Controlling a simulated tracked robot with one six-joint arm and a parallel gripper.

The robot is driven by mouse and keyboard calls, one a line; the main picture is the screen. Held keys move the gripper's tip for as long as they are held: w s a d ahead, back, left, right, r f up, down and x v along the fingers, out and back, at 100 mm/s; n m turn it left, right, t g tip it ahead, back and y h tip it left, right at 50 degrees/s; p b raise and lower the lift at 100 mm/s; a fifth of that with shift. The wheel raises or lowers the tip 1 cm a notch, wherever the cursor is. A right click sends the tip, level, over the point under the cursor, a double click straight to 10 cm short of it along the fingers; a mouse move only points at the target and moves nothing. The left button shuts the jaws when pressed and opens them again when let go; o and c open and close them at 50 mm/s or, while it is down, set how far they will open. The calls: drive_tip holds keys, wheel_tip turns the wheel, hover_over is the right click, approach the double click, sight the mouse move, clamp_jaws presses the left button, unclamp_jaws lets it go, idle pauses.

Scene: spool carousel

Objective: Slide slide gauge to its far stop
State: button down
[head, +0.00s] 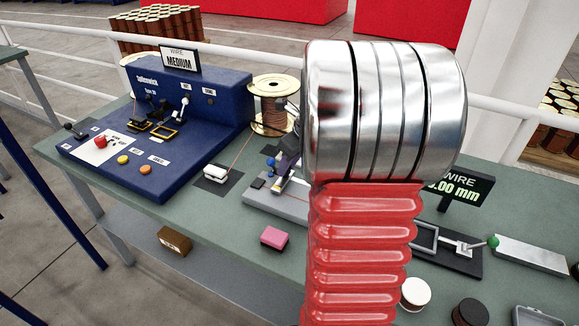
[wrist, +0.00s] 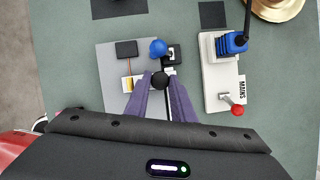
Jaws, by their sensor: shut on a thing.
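A grey plate (wrist: 115,60) lies on the bench and carries a small gauge with a black knob (wrist: 160,79), a blue ball knob (wrist: 158,47) and a black block (wrist: 126,49). I take this to be the slide gauge. My gripper (wrist: 160,86) has purple fingers, shut on the black knob from both sides. The blue ball stands just beyond the fingertips. In the head view the plate (head: 290,208) and the fingers (head: 288,163) show left of my arm, which hides the plate's right part. How far the slide stands from its stop cannot be told.
A white MAINS base (wrist: 218,82) with a red-knobbed lever (wrist: 237,110) stands close right of the plate. A blue machine (head: 205,100), a wire spool (head: 272,103) and a white clip (head: 215,173) are left. A pink block (head: 274,238) lies in front.

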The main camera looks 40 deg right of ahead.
idle(0.3)
drive_tip(key=c, duration=1.5)
unclamp_jaws()
drive_tip(key=shift+r, duration=0.1)
drive_tip(key=v, duration=1.3)
drive_tip(key=shift+s+r, duration=0.1)
drive_tip(key=shift+r, duration=0.15)
